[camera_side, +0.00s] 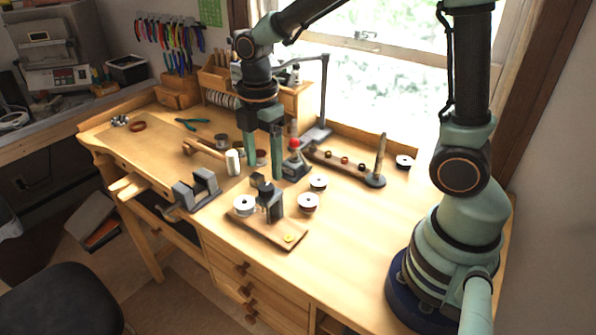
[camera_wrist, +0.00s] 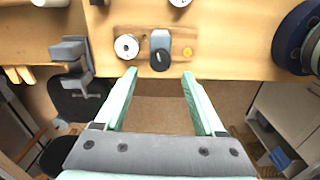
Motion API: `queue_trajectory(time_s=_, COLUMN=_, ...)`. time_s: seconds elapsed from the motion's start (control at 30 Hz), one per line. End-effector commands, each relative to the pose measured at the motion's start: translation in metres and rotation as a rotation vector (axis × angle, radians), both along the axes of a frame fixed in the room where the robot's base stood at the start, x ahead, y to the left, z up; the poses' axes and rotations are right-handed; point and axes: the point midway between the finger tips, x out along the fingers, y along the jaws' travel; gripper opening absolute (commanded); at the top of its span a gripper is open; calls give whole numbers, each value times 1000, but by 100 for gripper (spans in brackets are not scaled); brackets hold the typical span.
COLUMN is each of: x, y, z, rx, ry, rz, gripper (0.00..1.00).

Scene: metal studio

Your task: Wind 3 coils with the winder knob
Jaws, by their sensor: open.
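The winder is a wooden base (camera_side: 269,232) carrying a grey post (camera_side: 275,205), a white spool (camera_side: 244,206) on its left and a yellow dot near its right end. It also shows in the wrist view, with the grey post (camera_wrist: 160,44) between the white spool (camera_wrist: 127,47) and the yellow dot. A dark round part (camera_wrist: 159,58) on the post may be the knob; I cannot tell for sure. My gripper (camera_side: 265,172) points down, open and empty, held in the air. In the wrist view my gripper (camera_wrist: 159,73) has its fingertips spread just below the post, apart from it.
A grey vise (camera_side: 196,190) stands left of the winder. Loose spools (camera_side: 308,202) lie to its right, and a red-topped device (camera_side: 295,165) stands behind. A rack with an upright rod (camera_side: 380,160) is at the back right. The bench front right of the winder is clear.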

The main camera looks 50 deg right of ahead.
Motion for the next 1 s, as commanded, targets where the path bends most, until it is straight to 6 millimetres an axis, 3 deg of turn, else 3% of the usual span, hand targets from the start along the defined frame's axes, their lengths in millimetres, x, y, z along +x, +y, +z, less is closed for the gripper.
queue_trajectory(time_s=0.1, x=-1, y=0, z=-22, rx=-1, ry=5, rz=-1, gripper=71)
queue_trajectory(time_s=0.3, x=0, y=0, z=-45, rx=0, ry=2, rz=-1, gripper=71)
queue_trajectory(time_s=0.7, x=0, y=0, z=-52, rx=0, ry=0, rz=-1, gripper=71)
queue_trajectory(time_s=0.77, x=0, y=0, z=-52, rx=0, ry=0, rz=-1, gripper=52)
queue_trajectory(time_s=0.9, x=0, y=0, z=-52, rx=0, ry=0, rz=-1, gripper=0)
queue_trajectory(time_s=1.0, x=0, y=0, z=-52, rx=0, ry=0, rz=-2, gripper=0)
